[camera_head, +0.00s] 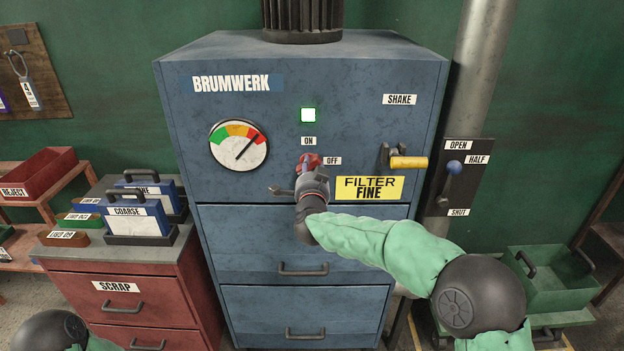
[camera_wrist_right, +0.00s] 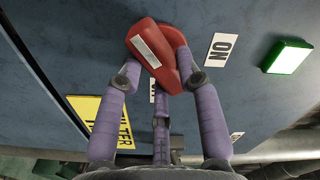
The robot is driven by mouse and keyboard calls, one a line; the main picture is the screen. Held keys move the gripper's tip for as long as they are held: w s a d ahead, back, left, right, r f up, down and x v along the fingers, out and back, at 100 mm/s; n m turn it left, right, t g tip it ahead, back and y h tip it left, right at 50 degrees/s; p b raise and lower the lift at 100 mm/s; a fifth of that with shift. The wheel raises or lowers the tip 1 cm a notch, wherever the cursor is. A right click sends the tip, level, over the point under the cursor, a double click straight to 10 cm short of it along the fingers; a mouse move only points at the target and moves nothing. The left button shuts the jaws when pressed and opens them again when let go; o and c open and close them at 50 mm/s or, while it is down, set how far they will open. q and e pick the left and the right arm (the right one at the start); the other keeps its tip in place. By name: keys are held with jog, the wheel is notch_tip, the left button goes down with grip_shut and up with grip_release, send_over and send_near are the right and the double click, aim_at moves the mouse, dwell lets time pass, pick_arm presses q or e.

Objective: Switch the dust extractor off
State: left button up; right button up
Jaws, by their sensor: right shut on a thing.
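The dust extractor is the tall blue cabinet (camera_head: 225,170) marked BRUMWERK. Its red rotary switch (camera_head: 310,160) sits below the ON label (camera_head: 308,141) and left of the OFF label (camera_head: 332,160). My right gripper (camera_head: 312,178) is in front of the switch, with its fingers around it. In the right wrist view the gripper (camera_wrist_right: 160,82) is shut on the red switch (camera_wrist_right: 152,48). A white stripe runs slantwise on the switch; its exact setting I cannot tell. The OFF label there is partly hidden. The square lamp (camera_head: 308,115) glows green-white. My left gripper is out of view.
A gauge (camera_head: 239,145) has its needle in the red. A yellow SHAKE handle (camera_head: 408,162) and a blue-knobbed lever (camera_head: 454,169) are to the right. A red scrap cabinet (camera_head: 125,290) stands left, with filter cassettes on top. A green bin (camera_head: 550,290) is at right.

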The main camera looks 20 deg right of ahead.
jog(key=shift+a+f+m+b, duration=0.1)
jog(key=shift+f+m+b, duration=0.1)
jog(key=shift+m+b, duration=1.5)
jog(key=shift+a+f+m+b, duration=0.1)
jog(key=shift+f+m+b, duration=0.05)
jog(key=shift+m+b, duration=1.5)
jog(key=shift+m, duration=0.25)
jog(key=o, duration=1.1)
jog(key=shift+d, duration=0.1)
jog(key=shift+o, duration=0.2)
jog(key=v, duration=1.2)
